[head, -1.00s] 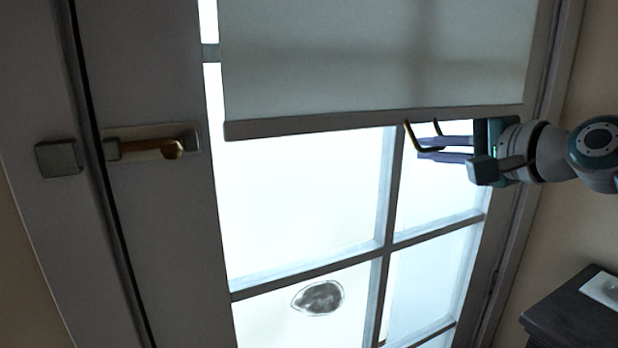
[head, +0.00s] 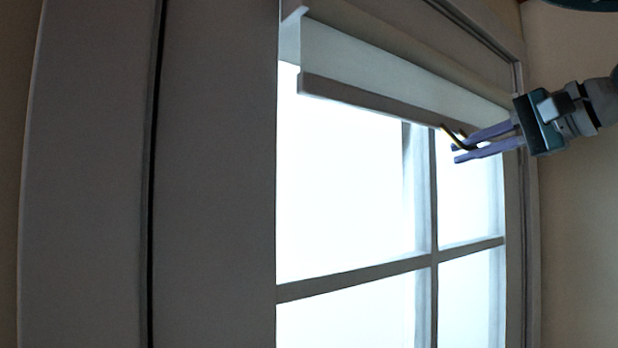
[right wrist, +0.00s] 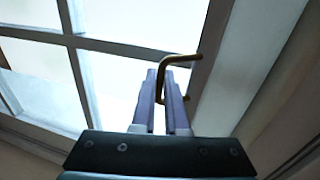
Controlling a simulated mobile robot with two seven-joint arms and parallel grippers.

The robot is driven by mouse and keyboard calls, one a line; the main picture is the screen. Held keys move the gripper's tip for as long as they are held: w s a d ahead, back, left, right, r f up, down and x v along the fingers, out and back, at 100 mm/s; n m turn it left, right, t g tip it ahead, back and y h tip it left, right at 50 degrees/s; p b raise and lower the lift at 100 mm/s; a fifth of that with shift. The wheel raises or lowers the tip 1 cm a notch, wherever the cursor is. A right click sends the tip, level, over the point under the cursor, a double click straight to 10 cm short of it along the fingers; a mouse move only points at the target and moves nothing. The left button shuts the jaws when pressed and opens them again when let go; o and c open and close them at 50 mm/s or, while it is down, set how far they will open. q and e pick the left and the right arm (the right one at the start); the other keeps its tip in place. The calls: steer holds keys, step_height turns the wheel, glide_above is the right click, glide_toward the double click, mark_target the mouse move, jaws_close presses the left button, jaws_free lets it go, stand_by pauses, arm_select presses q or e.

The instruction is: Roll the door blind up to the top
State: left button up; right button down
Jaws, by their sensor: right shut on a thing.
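The door blind (head: 400,75) is a pale panel with a grey bottom bar (head: 375,98). In the head view only a short strip of it hangs below the housing at the top of the door window. A thin brass pull handle (head: 455,137) hangs from the bar; it also shows in the right wrist view (right wrist: 178,59). My right gripper (head: 458,152) comes in from the right, and its purple fingers are shut on the handle. My left gripper is in neither view.
The glazed door window (head: 345,190) with its bars (head: 390,270) is bright and bare below the blind. The grey door frame (head: 215,170) stands at the left. A beige wall (head: 575,230) is at the right behind my arm.

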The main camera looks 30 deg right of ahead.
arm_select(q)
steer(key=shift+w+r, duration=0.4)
arm_select(e)
steer(key=shift+r, duration=0.9)
steer(key=c, duration=1)
jaws_free()
steer(key=shift+o, duration=0.2)
arm_select(q)
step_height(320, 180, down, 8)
steer(key=b, duration=0.7)
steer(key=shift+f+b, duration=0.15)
steer(key=shift+b, duration=0.25)
arm_select(e)
steer(key=a+v, duration=0.1)
steer(key=v, duration=0.9)
steer(key=shift+d, duration=0.45)
steer(key=shift+w, duration=0.1)
